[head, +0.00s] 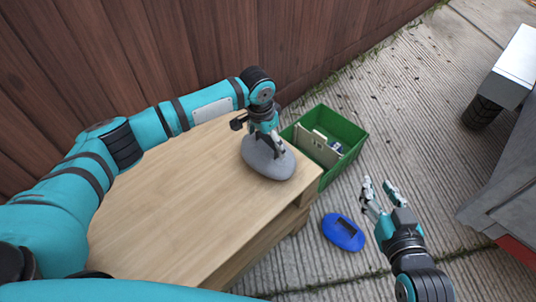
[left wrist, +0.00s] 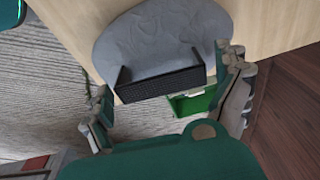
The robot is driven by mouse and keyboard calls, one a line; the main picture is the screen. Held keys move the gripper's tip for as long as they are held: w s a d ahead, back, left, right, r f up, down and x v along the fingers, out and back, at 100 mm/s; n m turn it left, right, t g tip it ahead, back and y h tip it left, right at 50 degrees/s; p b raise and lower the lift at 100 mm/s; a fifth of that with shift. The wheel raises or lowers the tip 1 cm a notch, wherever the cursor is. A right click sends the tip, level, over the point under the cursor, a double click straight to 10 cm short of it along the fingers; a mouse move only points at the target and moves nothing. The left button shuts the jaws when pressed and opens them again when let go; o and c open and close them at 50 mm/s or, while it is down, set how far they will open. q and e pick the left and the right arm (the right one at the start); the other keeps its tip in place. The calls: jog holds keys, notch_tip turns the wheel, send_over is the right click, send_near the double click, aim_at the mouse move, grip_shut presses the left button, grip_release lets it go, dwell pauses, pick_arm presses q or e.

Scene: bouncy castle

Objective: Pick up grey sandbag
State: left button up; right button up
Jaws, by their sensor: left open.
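The grey sandbag (head: 277,168) is a rounded, flattened bag lying on the right end of a wooden bench. In the left wrist view the grey sandbag (left wrist: 140,40) shows a black strap handle (left wrist: 160,84) on its near side. My left gripper (head: 269,141) is directly over the bag and hides part of it in the head view. In the left wrist view its fingers (left wrist: 167,80) are spread, one on each side of the handle; whether they touch the bag I cannot tell. My right gripper (head: 379,187) is open and empty, to the right of the bench.
The wooden bench top (head: 170,220) is otherwise bare. A green crate (head: 352,157) with items inside stands on the paving just beyond the bench end. A blue sandbag (head: 343,233) lies on the ground below my right gripper. A wooden fence (head: 200,40) runs behind; a grey wheeled object (head: 510,70) stands right.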

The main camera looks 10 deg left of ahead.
pick_arm(q)
jog(key=c, duration=1.5)
jog(key=shift+w+r, duration=0.1)
